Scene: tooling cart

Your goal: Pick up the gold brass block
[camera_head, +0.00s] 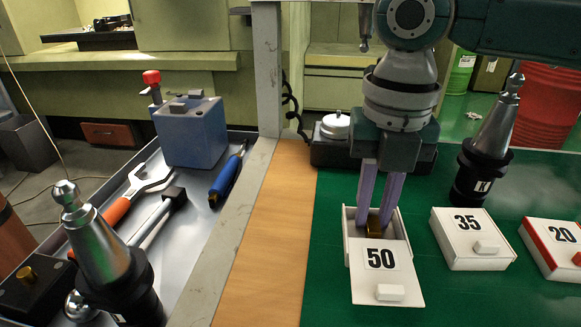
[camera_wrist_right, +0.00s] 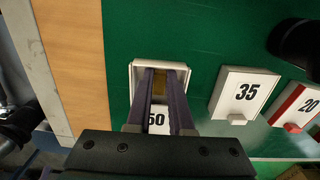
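The gold brass block (camera_head: 374,226) lies at the back of the open white box marked 50 (camera_head: 348,219), and it also shows between my finger ends in the right wrist view (camera_wrist_right: 160,88). The box's numbered lid part (camera_head: 381,275) sticks out toward the front. My right gripper (camera_head: 374,222) points down into the box, its two purple fingers apart with the block between their tips. Whether the fingers press on the block cannot be made out. The fingers hide part of the block. My left gripper is not in view.
White boxes marked 35 (camera_head: 470,251) and 20 (camera_head: 558,262) stand to the right on the green mat (camera_head: 325,290). A black-based tool holder (camera_head: 476,172) stands behind them.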

